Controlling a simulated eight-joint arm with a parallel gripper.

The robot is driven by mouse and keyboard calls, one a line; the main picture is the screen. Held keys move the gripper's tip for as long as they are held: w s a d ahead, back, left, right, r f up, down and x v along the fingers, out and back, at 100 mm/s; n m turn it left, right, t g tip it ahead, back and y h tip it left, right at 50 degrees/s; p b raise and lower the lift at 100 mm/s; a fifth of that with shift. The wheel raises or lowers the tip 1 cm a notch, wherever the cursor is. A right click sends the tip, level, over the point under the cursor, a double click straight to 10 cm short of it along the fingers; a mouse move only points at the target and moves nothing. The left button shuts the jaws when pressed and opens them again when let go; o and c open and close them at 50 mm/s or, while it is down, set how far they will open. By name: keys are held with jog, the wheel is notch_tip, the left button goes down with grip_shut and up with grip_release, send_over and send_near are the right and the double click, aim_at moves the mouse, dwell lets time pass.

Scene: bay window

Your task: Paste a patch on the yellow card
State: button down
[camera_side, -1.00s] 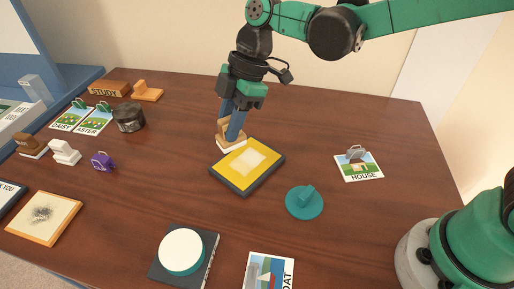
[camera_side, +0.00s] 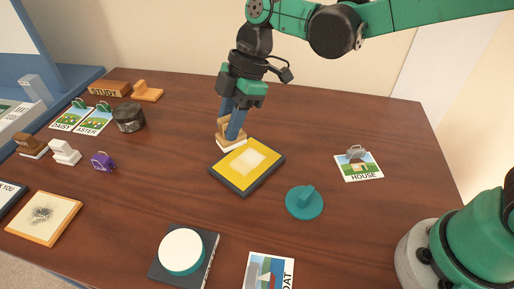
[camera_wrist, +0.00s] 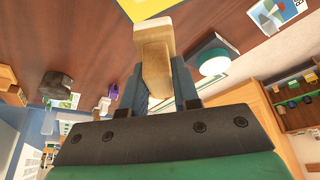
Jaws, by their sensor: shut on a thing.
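The yellow card (camera_side: 230,170) lies in a dark frame or tray near the middle of the table, with a paler cream rectangle on its centre. My gripper (camera_side: 232,134) is shut on a tan wooden block-like tool (camera_side: 222,132) with a pale base, at the card's upper left edge. In the wrist view the wooden tool (camera_wrist: 156,62) sits between the blue fingers, and a strip of the yellow card (camera_wrist: 140,8) shows beyond it. Whether the tool's base touches the card or the table is hard to tell.
A teal knobbed disc (camera_side: 305,202) lies right of the card, and a HOUSE picture card (camera_side: 359,165) farther right. A round white-topped pad (camera_side: 181,251) stands in front. A dark round pot (camera_side: 129,118), stamps (camera_side: 65,152) and a wooden-framed pad (camera_side: 62,205) are left. Table behind the HOUSE card is clear.

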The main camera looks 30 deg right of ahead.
jog(key=shift+f, duration=3.65)
jog(key=shift+d+f, duration=0.15)
jog(key=shift+w+d+f, duration=0.1)
jog(key=shift+w+d, duration=0.05)
jog(key=shift+d, duration=0.25)
jog(key=shift+w+d+f, duration=0.1)
jog(key=shift+w+d, duration=0.05)
jog(key=shift+d, duration=0.25)
jog(key=shift+w+d+r, duration=0.1)
jog(key=shift+d, duration=0.25)
jog(key=shift+w+d, duration=0.2)
jog(key=shift+d, duration=0.55)
jog(key=a, duration=0.2)
jog(key=s+a, duration=0.1)
jog(key=a, duration=0.1)
jog(key=shift+s, duration=0.1)
jog(key=shift+r, duration=4)
